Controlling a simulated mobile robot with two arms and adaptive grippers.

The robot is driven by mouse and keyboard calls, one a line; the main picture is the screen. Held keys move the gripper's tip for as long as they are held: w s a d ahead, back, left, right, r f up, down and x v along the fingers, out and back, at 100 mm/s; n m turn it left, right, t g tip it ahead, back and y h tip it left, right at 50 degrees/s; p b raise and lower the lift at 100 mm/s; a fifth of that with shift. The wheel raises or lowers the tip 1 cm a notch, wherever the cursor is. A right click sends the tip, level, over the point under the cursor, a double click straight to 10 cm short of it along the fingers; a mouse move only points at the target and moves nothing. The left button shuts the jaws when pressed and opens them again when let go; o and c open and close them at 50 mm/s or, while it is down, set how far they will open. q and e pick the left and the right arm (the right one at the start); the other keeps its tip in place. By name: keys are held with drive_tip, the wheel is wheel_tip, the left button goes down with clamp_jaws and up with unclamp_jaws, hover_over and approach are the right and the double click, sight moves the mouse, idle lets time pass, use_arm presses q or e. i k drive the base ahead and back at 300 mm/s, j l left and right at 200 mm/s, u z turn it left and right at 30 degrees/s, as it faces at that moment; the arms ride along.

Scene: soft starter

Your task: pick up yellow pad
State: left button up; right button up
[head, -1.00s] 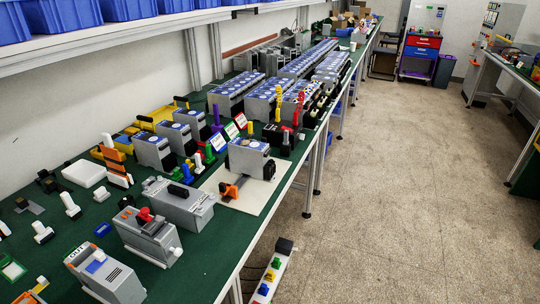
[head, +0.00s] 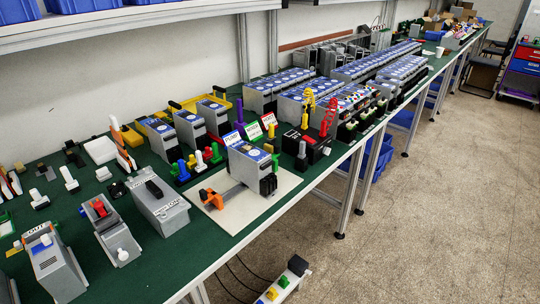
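I cannot tell for sure which thing is the yellow pad. A yellow tray-like piece (head: 228,96) lies on the green table behind the grey blue-topped boxes, partly hidden by them. A small yellow block (head: 271,294) sits on a white strip below the table's front edge. A small yellow piece (head: 14,250) lies at the far left. Neither of my grippers shows in this view.
The green table (head: 150,265) is crowded with grey devices (head: 160,203), coloured pegs and rows of blue-topped boxes (head: 375,62). A shelf with blue bins (head: 85,5) hangs above. The floor (head: 420,220) to the right is open.

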sight(268, 147)
drive_tip(key=l+u, duration=0.1)
drive_tip(key=i+l+u, duration=0.25)
drive_tip(key=u, duration=0.15)
drive_tip(key=i+l+u, duration=0.45)
drive_tip(key=k+j, duration=0.05)
drive_tip(key=k, duration=0.05)
